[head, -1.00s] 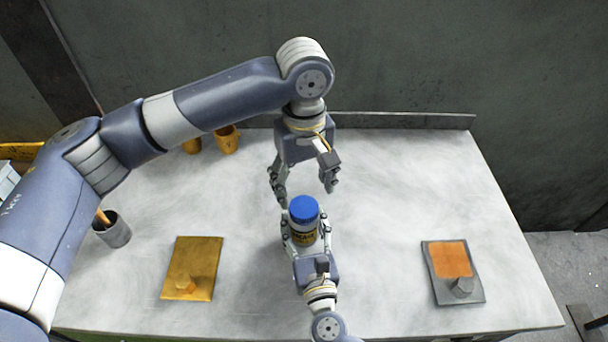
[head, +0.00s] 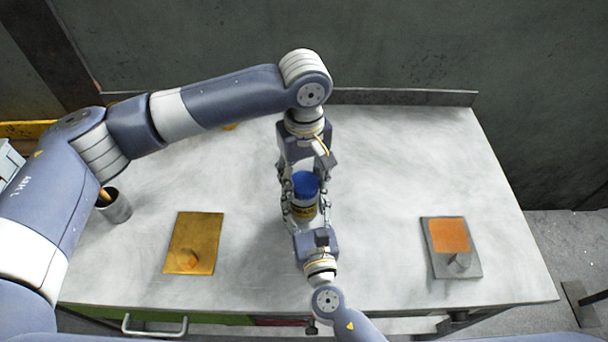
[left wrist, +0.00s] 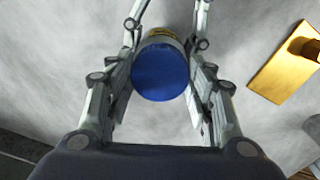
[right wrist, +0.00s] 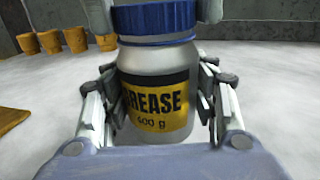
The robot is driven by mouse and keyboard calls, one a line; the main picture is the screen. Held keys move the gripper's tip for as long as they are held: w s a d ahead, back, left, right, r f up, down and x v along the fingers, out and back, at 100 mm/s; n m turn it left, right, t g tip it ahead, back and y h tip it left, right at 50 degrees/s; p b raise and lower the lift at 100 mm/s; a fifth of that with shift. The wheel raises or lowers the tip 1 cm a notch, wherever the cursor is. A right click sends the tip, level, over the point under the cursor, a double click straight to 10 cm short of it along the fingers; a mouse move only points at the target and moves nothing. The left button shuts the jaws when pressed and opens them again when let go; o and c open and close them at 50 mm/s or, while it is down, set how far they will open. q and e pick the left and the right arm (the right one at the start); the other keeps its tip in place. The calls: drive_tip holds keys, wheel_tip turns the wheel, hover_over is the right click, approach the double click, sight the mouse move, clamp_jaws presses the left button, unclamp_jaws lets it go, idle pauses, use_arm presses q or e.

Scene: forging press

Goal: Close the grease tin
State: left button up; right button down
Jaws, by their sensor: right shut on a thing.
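The grease tin (right wrist: 158,100) is a silver jar with a black and yellow label reading GREASE 400 g. It stands upright near the middle of the table, with a blue lid (head: 305,186) on top. In the left wrist view the round lid (left wrist: 160,70) lies between my left fingers. My right gripper (head: 305,214) is shut on the tin's body from the near side. The lid's thread is hidden, so I cannot tell how tight it sits.
A yellow plate (head: 194,240) with a knob lies left on the grey table. A grey plate with an orange patch (head: 449,236) lies right. A metal cup (head: 115,207) stands at the left edge. Several yellow cups (right wrist: 50,41) stand at the back. Table around the tin is clear.

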use_arm(q)
drive_tip(key=m, duration=0.8)
drive_tip(key=shift+m, duration=0.4)
drive_tip(key=m, duration=0.7)
drive_tip(key=shift+m, duration=0.4)
drive_tip(key=m, duration=0.4)
drive_tip(key=shift+m, duration=0.4)
drive_tip(key=m, duration=0.8)
drive_tip(key=shift+f, duration=0.1)
drive_tip(key=m, duration=0.4)
drive_tip(key=shift+m, duration=0.4)
drive_tip(key=o, duration=1.2)
